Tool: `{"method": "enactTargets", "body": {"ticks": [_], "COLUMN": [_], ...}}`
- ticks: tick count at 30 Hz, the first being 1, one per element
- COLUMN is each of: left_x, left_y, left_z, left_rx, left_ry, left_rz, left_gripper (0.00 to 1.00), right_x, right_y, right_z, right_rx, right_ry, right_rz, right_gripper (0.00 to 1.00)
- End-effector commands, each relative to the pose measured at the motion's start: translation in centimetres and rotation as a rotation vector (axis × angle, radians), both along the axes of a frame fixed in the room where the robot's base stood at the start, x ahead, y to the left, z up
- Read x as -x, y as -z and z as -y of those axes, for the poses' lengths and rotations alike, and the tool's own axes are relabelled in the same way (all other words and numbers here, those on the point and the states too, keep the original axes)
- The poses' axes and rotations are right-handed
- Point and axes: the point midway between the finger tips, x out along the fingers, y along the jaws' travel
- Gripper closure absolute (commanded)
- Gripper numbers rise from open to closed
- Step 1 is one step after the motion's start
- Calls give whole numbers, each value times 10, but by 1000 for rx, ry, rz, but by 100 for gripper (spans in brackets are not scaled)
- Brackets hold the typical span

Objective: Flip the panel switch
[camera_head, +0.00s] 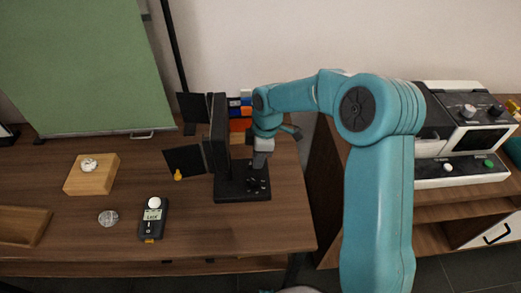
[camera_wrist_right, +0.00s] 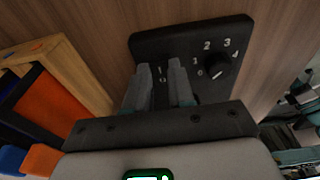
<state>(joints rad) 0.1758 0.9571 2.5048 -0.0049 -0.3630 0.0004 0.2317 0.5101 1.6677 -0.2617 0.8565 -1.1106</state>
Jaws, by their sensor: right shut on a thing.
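A black panel light (camera_head: 218,135) with side flaps stands upright on a black base (camera_head: 228,187) on the wooden table. In the right wrist view, the base's control plate (camera_wrist_right: 178,38) has a round knob (camera_wrist_right: 217,66) with numbers around it. The marks 1 and 0 of the panel switch show between the fingers; the switch itself is mostly hidden there. My right gripper (camera_head: 259,166) points down at the base, its fingers astride the switch and closed on it; it also shows in the right wrist view (camera_wrist_right: 161,88). My left gripper is out of view.
A light meter (camera_head: 153,218), a clear disc (camera_head: 108,217) and a wooden block (camera_head: 92,174) lie on the left of the table. Coloured boxes (camera_head: 240,117) stand behind my right gripper. A green screen (camera_head: 80,65) rises at the back left. A machine (camera_head: 463,135) stands on the right.

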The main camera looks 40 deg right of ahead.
Motion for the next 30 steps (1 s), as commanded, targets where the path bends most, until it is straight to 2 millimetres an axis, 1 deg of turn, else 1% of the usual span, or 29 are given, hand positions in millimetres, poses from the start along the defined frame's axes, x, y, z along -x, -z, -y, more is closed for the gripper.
{"method": "enactTargets", "body": {"ticks": [1,3,8,16,17,18,19,26,30], "left_x": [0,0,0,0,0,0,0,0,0], "left_y": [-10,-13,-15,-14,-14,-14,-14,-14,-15], "left_z": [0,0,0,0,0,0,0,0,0], "left_rx": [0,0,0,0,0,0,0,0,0], "left_ry": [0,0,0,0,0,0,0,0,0], "left_rz": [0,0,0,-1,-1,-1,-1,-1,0], "left_gripper": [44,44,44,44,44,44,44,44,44], "right_x": [-1,-2,-3,-3,-3,-3,-3,-3,-4], "right_y": [-5,-4,-2,-2,-2,-2,-2,-2,-10], "right_z": [-4,-5,-5,-4,-4,-4,-4,-4,-4], "right_rx": [34,80,134,136,136,136,136,135,135], "right_ry": [-7,-6,0,1,1,1,1,1,1], "right_rz": [-24,-51,-78,-77,-77,-77,-77,-77,-75], "right_gripper": [100,100,100,100,67,54,51,51,51]}}
